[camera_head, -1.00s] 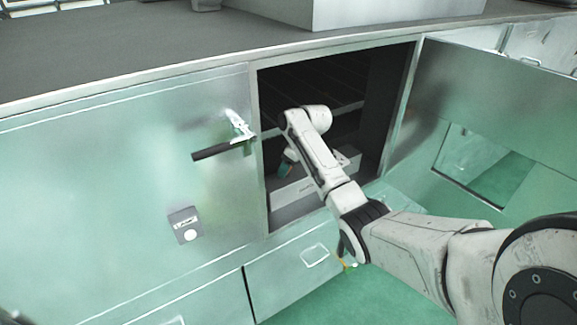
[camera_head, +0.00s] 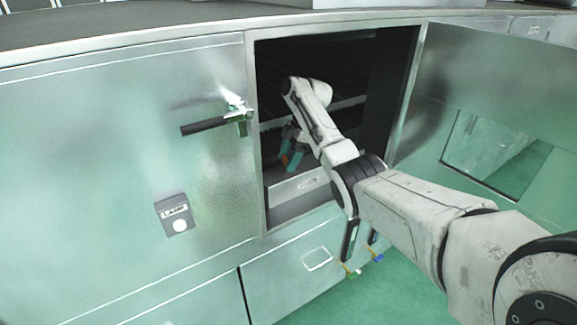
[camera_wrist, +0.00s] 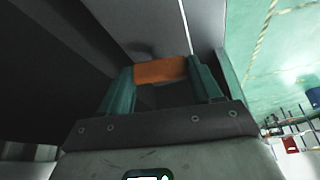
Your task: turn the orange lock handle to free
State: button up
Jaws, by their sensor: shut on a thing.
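The orange lock handle (camera_wrist: 160,71) is a short orange bar between the two green fingertips in the wrist view. My gripper (camera_wrist: 162,75) is shut on it, with one finger at each end. In the head view my gripper (camera_head: 291,152) is inside the open cabinet compartment, low in the opening. A small orange patch (camera_head: 284,159) shows beside the fingers there. The handle's mount and how far it is turned cannot be made out.
The open compartment has a metal frame and a pale box (camera_head: 300,184) low inside. A closed door (camera_head: 110,130) with a black-gripped latch (camera_head: 205,126) is at left. An open door panel (camera_head: 490,110) stands at right. Green floor lies below.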

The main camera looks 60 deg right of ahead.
jog(key=shift+w+n+g+b, duration=0.1)
jog(key=shift+n+g+b, duration=0.2)
jog(key=shift+n+b, duration=0.75)
jog(key=o, duration=1.1)
jog(key=shift+c, duration=0.2)
jog(key=shift+r, duration=0.1)
jog(key=v, duration=1)
jog(key=shift+d+r, duration=0.25)
jog(key=shift+d, duration=0.1)
